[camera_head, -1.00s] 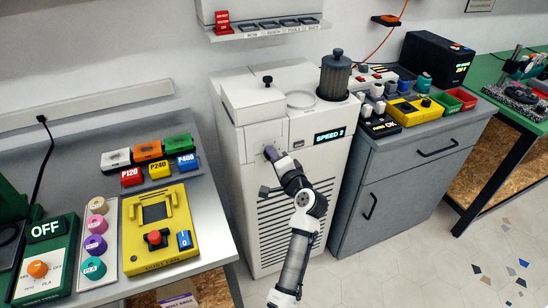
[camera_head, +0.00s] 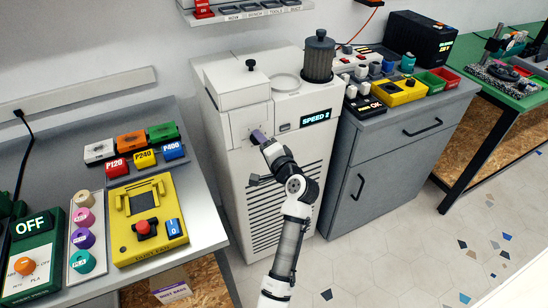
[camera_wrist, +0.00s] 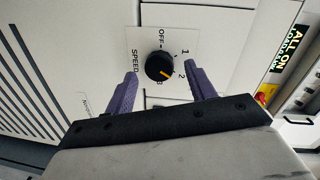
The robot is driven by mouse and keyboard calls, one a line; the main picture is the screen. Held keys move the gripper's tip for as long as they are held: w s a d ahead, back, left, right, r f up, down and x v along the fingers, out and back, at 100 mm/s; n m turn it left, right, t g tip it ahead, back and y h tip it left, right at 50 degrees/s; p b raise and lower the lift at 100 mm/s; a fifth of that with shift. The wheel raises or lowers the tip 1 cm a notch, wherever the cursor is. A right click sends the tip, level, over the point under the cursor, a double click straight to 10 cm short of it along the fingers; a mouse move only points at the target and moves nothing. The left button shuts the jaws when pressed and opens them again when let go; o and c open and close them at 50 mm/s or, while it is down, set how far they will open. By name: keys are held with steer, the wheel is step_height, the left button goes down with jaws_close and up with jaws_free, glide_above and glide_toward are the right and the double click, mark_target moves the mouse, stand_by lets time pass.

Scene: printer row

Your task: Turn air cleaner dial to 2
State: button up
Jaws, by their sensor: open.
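The air cleaner (camera_head: 240,95) is a white cabinet with a lit display (camera_head: 315,118) that reads SPEED and a digit that looks like 2. Its dial (camera_wrist: 160,66) is a round black knob on a white plate marked OFF, 1, 2 and a partly hidden mark, with SPEED beside it. The dial's yellow pointer faces between 2 and the partly hidden mark, nearer to 2. My gripper (camera_wrist: 161,73) is open, with one purple finger on each side of the dial and a visible gap to it. In the head view my gripper (camera_head: 260,138) is at the cleaner's front and hides the dial.
A dark cylinder (camera_head: 319,60) stands on the cleaner's top. A grey cabinet (camera_head: 400,140) with switch boxes is close on the right. A bench (camera_head: 205,225) with a yellow device (camera_head: 146,222) is on the left. The floor in front is clear at right.

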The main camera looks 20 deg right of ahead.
steer(key=s+d+r+b, duration=0.1)
steer(key=s+b, duration=0.2)
steer(key=s, duration=0.9)
steer(key=shift+s+r, duration=0.15)
